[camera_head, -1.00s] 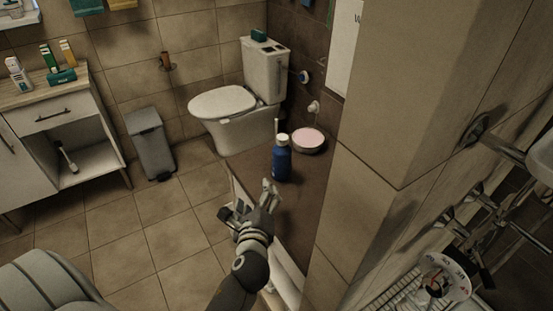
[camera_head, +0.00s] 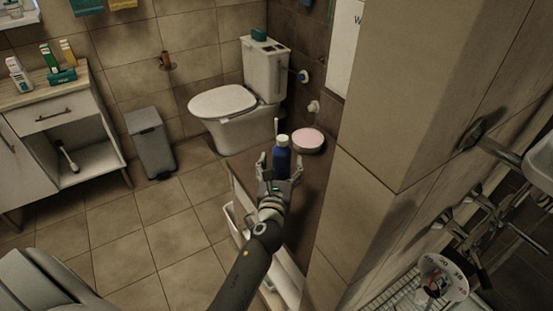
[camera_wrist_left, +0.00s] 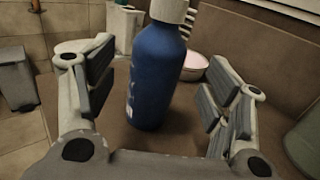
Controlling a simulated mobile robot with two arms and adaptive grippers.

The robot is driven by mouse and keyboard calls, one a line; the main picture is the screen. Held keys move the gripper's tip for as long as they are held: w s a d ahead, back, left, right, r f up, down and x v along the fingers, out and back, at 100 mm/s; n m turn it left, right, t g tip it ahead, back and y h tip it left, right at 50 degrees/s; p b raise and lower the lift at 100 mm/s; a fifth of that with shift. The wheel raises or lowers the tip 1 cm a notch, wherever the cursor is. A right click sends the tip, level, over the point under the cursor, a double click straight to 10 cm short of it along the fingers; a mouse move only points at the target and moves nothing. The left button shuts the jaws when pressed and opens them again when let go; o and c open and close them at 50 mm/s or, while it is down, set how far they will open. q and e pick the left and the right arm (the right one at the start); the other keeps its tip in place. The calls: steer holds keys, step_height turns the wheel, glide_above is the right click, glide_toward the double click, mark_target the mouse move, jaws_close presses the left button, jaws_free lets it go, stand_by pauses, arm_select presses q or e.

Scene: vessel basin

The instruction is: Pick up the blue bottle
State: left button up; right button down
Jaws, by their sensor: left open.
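The blue bottle (camera_head: 282,160) with a white cap stands upright on the brown counter (camera_head: 312,172). In the left wrist view the bottle (camera_wrist_left: 156,75) stands between the two open fingers, with a gap on each side. My left gripper (camera_head: 281,166) is open around the bottle's lower part, which it partly hides in the head view. It also shows in the left wrist view (camera_wrist_left: 155,100). My right gripper is not in view.
A round pink-topped dish (camera_head: 308,139) sits behind and right of the bottle. A toilet (camera_head: 230,110) and a grey bin (camera_head: 151,145) stand beyond. A tiled wall corner (camera_head: 385,150) rises close on the right.

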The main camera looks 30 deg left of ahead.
mark_target(280, 159)
arm_select(q)
steer(key=x, duration=0.4)
steer(key=shift+w+a+r, duration=0.1)
steer(key=shift+w+a, duration=0.15)
steer(key=shift+w, duration=0.05)
steer(key=shift+s, duration=0.1)
steer(key=shift+c, duration=0.6)
steer(key=c, duration=1)
steer(key=shift+c, duration=0.7)
steer(key=shift+r, duration=0.15)
